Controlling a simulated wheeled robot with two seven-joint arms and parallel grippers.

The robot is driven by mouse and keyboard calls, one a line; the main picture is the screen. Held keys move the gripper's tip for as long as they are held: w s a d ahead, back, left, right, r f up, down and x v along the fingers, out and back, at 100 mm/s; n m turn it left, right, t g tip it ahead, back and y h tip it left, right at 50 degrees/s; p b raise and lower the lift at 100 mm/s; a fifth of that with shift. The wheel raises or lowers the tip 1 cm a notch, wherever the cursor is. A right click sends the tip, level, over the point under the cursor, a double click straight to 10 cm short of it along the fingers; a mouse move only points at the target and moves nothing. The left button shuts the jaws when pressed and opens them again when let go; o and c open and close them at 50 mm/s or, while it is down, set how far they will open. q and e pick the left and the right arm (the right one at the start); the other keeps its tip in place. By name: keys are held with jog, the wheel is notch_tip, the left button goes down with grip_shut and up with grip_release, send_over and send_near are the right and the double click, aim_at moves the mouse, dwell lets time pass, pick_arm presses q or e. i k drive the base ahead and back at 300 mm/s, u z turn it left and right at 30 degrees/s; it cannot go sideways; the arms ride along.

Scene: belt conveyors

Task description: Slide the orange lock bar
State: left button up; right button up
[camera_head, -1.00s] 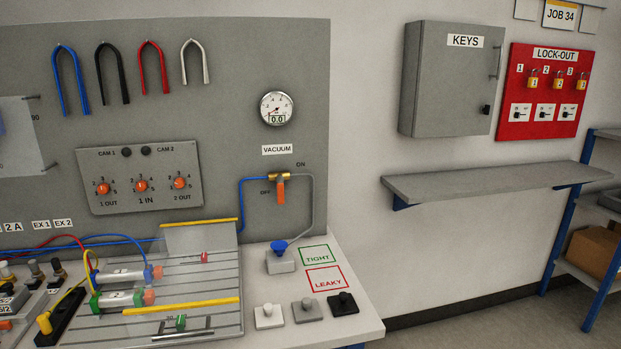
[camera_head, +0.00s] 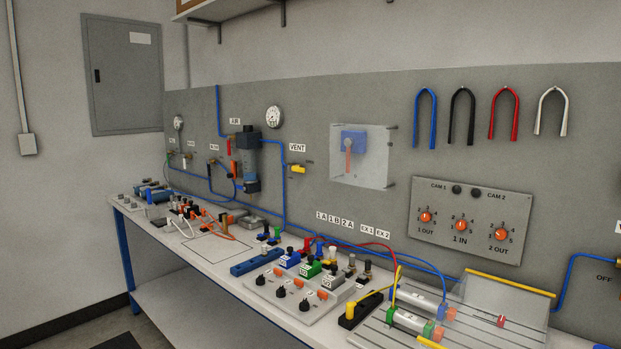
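No single part stands out clearly as the orange lock bar. Small orange pieces (camera_head: 322,295) sit on the front of the valve block on the bench, beside black knobs; they are too small to tell their shape. An orange lever (camera_head: 348,158) hangs from a blue body (camera_head: 352,140) behind a clear cover (camera_head: 375,172) on the grey panel. More orange parts (camera_head: 213,222) lie further left on the bench, too small to make out. Neither of my grippers is in view.
The long bench (camera_head: 190,258) runs along the grey panel (camera_head: 300,180). A slotted plate with cylinders (camera_head: 415,300) is at the right. A knob box (camera_head: 472,240) and coloured U-shaped hoses (camera_head: 462,115) are on the panel. A grey cabinet (camera_head: 122,70) hangs at the left.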

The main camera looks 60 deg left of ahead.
aim_at(233, 176)
jog(key=u, duration=2.5)
jog(key=k, duration=0.7)
jog(key=u, duration=0.6)
jog(key=k, duration=0.6)
jog(key=u, duration=0.4)
jog(key=i, duration=1.75)
jog(key=z, duration=0.7)
jog(key=i, duration=1.6)
jog(key=z, duration=1.7)
jog(key=i, duration=0.55)
jog(key=z, duration=0.5)
